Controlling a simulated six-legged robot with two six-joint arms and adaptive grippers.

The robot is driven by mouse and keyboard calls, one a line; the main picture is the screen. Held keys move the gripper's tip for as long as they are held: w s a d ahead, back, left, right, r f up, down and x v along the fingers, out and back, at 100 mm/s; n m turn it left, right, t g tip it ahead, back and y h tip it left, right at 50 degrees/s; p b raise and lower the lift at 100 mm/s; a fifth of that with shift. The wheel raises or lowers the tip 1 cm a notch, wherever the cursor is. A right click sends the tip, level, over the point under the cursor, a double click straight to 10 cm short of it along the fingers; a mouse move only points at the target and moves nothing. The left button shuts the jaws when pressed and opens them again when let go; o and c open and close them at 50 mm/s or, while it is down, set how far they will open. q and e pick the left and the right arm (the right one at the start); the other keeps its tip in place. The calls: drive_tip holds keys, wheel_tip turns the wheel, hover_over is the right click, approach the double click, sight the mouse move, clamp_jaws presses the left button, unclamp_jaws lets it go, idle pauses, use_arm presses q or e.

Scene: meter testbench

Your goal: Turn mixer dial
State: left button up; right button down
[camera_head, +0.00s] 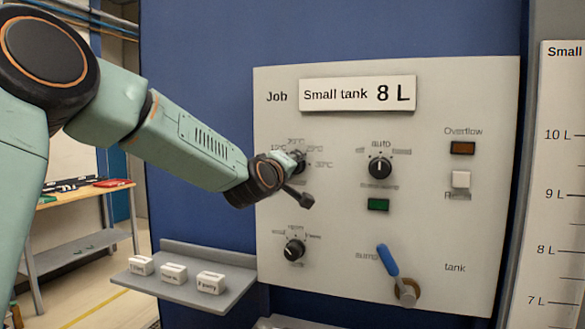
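The light grey control panel (340,250) fills the middle of the head view. The upper-left dial, a dark knob (300,165) with temperature marks around it, is mostly hidden behind my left gripper (302,178). This is likely the mixer dial, but its name label is hidden. My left arm comes in from the left, and its gripper is right at this dial. One dark finger sticks out below and right of it; the other blends with the knob. The fingers look spread, but I cannot tell whether they touch the knob. My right gripper is not in view.
A black dial labelled auto (380,167), a lower-left dial (294,250), a green light (378,204), a white button (461,179) and a blue-handled lever (388,261) are on the panel. A grey shelf (225,295) with white blocks juts out at lower left.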

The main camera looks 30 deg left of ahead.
use_arm(q)
drive_tip(key=shift+a+r, duration=0.15)
drive_tip(key=shift+r, duration=0.25)
drive_tip(key=o, duration=0.8)
drive_tip(key=shift+c, duration=0.2)
drive_tip(key=o, duration=0.4)
drive_tip(key=shift+f, duration=0.2)
drive_tip(key=shift+f, duration=0.1)
